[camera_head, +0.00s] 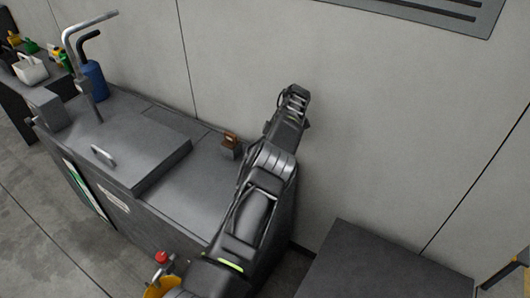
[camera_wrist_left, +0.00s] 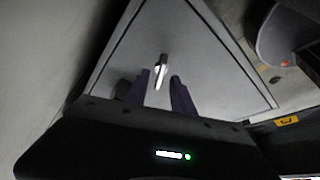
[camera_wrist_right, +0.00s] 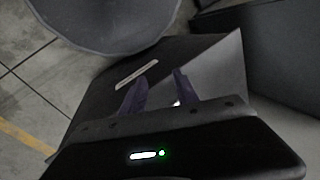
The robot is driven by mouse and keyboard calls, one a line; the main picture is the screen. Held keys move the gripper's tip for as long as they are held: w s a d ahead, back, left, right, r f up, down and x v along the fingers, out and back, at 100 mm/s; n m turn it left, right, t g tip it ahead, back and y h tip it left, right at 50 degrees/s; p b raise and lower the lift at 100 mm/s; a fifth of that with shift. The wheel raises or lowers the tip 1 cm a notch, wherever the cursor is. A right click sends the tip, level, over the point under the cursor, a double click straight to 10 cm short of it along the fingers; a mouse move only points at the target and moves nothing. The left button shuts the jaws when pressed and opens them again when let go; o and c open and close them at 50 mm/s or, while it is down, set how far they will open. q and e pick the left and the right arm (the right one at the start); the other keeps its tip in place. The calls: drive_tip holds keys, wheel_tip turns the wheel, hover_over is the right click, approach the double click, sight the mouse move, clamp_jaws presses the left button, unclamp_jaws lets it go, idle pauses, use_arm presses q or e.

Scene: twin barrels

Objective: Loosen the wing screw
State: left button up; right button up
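In the left wrist view a small bright metal piece (camera_wrist_left: 160,70) stands on a grey panel (camera_wrist_left: 205,55). It may be the wing screw, but I cannot tell for sure. My left gripper (camera_wrist_left: 164,80) has its dark fingers apart, with the metal piece just beyond them in the picture; contact is not clear. My right gripper (camera_wrist_right: 156,82) has its fingers apart over a dark face with a pale label strip (camera_wrist_right: 137,73). A small bright spot shows beside its right finger. In the head view one of my arms crosses the middle; neither set of fingertips is clear there.
A grey cabinet (camera_head: 195,190) stands along the wall, with a silver handle (camera_head: 103,155) on its raised lid, a brass-coloured block (camera_head: 230,140) and a blue cylinder (camera_head: 94,82). A dark box (camera_head: 380,265) is at lower right.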

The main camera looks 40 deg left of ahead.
wheel_tip(320, 180, up, 8)
drive_tip(key=p, duration=0.7)
drive_tip(key=shift+s+d+f, duration=0.2)
drive_tip(key=shift+s+d, duration=0.15)
drive_tip(key=shift+d, duration=0.05)
